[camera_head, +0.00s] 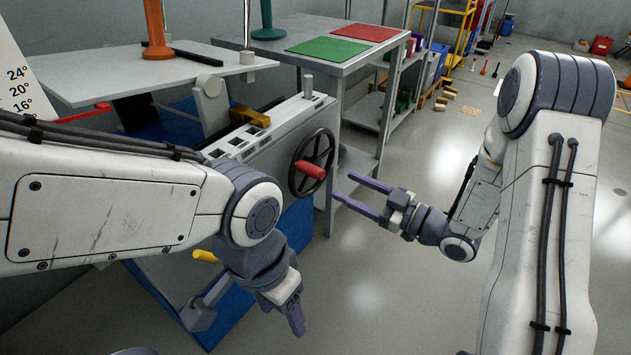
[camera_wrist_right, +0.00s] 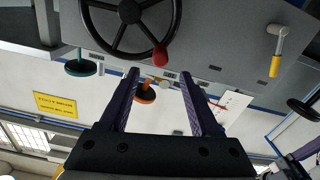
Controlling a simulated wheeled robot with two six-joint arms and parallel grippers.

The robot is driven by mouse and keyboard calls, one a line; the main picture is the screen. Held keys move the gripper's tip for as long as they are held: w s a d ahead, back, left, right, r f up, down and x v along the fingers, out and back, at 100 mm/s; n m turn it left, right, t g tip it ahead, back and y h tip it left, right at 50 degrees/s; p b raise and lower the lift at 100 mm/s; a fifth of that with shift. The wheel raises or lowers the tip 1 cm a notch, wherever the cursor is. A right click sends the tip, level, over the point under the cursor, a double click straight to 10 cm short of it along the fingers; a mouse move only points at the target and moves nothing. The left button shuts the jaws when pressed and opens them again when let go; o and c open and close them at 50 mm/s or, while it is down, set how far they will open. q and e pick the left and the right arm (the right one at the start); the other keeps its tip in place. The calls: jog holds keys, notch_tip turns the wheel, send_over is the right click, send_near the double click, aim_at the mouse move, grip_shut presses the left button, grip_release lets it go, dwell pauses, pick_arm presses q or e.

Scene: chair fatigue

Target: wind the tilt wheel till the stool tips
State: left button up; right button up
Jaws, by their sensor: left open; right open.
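The tilt wheel (camera_head: 325,150) is black with a red knob (camera_head: 311,170), on the end of a grey machine. The wheel (camera_wrist_right: 131,14) and knob (camera_wrist_right: 160,56) also show in the right wrist view. An orange stool-like piece (camera_head: 157,50) stands upright on the pale tilt plate (camera_head: 95,80). My right gripper (camera_head: 345,187) is open and empty, pointing at the wheel, its fingertips apart from the knob. My left gripper (camera_head: 281,313) is open and empty, low in front of the machine. One left finger is partly hidden.
A scale board (camera_head: 14,75) marked 16° to 24° stands at left with a red pointer. A yellow handle (camera_head: 205,256) juts from the machine. A green piece (camera_head: 268,32) stands on the bench behind, beside green and red mats. The floor at right is open.

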aim_at(323, 175)
jog(key=b+x, duration=0.1)
jog(key=x, duration=0.8)
jog(key=shift+w+a, duration=0.15)
jog(key=shift+a, duration=0.1)
grip_shut()
dwell(1.0)
